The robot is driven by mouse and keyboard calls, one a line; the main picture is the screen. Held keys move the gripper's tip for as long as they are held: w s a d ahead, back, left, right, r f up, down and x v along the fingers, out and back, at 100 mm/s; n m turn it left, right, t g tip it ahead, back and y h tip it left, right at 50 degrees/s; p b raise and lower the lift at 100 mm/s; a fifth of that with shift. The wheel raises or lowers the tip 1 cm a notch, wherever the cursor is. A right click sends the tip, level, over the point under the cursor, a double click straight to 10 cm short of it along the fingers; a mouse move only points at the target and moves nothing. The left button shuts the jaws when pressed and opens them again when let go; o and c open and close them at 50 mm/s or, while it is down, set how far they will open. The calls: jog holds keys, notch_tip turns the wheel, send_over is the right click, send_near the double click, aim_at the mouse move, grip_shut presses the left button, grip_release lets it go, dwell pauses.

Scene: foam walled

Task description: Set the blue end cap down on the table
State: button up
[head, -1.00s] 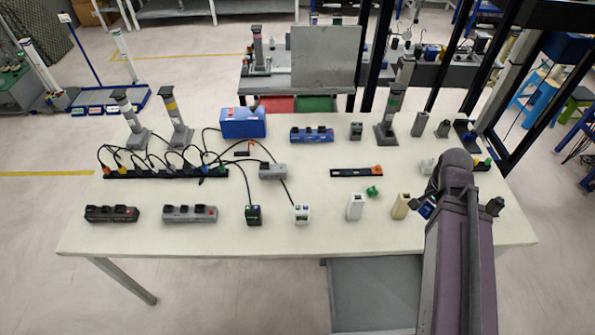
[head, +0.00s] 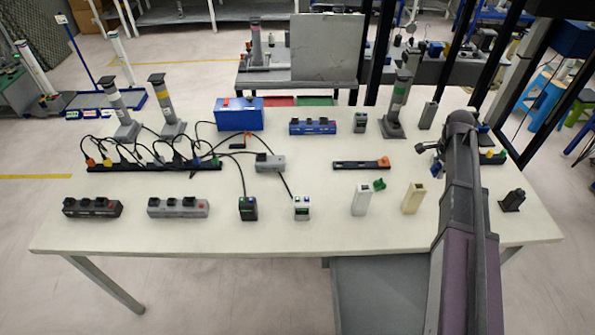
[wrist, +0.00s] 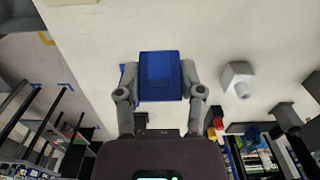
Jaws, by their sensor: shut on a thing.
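The blue end cap (wrist: 160,76) shows in the wrist view between the two grey fingers of my gripper (wrist: 160,84), which is shut on it. The pale table (wrist: 215,30) lies beyond the cap in that view; I cannot tell how far the cap is above it. In the head view, my gripper (head: 430,149) is over the right part of the table (head: 330,230), right of the black strip with an orange end. My arm reaches in from the lower right.
A white block (head: 361,199), a cream block (head: 413,198) and a green piece (head: 380,185) stand near the front right. A dark block (head: 512,200) is at the right edge. A pale block (wrist: 237,80) is right of the cap in the wrist view.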

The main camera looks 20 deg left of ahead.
jog(key=shift+w+d+f+m+b, duration=0.1)
jog(key=shift+w+f+m+b, duration=0.1)
jog(key=shift+w+f, duration=0.35)
jog(key=shift+w+d+f+m+b, duration=0.1)
jog(key=shift+w+f+b, duration=0.15)
jog(key=shift+w, duration=0.55)
jog(key=b, duration=0.6)
send_over(428, 187)
jog(key=s, duration=0.2)
jog(key=f, duration=0.6)
jog(key=shift+s+a+f, duration=0.1)
jog(key=shift+s+a, duration=0.1)
jog(key=shift+a, duration=0.15)
jog(key=shift+f+b, duration=1.9)
jog(key=shift+b, duration=0.05)
jog(key=shift+f, duration=0.1)
jog(key=o, duration=0.9)
